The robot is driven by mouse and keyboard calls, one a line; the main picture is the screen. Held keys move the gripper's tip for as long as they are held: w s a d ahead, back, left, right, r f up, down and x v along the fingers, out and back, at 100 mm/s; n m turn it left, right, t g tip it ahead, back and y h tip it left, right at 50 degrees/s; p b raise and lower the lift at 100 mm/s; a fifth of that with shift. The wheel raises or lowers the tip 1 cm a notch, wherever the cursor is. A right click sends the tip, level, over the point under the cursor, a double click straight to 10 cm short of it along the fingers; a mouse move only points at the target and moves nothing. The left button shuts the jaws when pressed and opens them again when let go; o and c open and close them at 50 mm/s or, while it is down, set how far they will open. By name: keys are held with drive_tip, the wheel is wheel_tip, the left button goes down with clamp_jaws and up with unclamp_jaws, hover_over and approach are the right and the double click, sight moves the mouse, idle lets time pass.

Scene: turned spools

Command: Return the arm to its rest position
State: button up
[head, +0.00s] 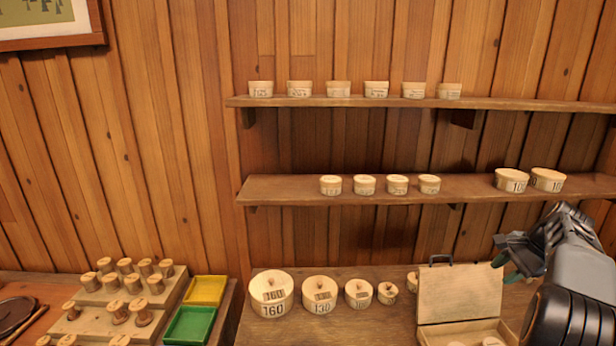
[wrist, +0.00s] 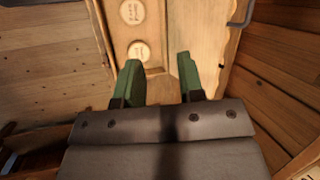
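My gripper (head: 507,257) is at the right of the head view, beside the raised lid of a wooden box (head: 459,294). In the wrist view my gripper (wrist: 158,85) has two green fingers set well apart, with nothing between them. Beyond the fingers the wrist view shows the box (wrist: 174,50) with round labelled pieces (wrist: 137,50) inside. My arm covers part of the bench at the lower right of the head view.
Lidded round boxes (head: 272,293) stand in a row on the bench. Upper (head: 420,103) and lower (head: 290,190) wall shelves hold smaller ones. Spools (head: 142,312) stand on a stepped rack (head: 88,325) at left, beside yellow (head: 205,290) and green (head: 189,325) trays.

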drive_tip(key=s+a+f+n+t+h+b, duration=0.1)
drive_tip(key=s+a+n, duration=0.6)
drive_tip(key=a, duration=0.9)
drive_tip(key=s+a+f+n+h+b, duration=0.1)
drive_tip(key=s+a+f+n+h, duration=0.1)
drive_tip(key=s+a+n, duration=0.6)
drive_tip(key=s+a+f, duration=0.1)
drive_tip(key=s+a, duration=0.4)
drive_tip(key=a, duration=0.3)
drive_tip(key=shift+s+f+t+h+b, duration=0.2)
drive_tip(key=shift+f+t+h+b, duration=0.1)
drive_tip(key=shift+t+h+b, duration=0.1)
drive_tip(key=shift+d, duration=0.1)
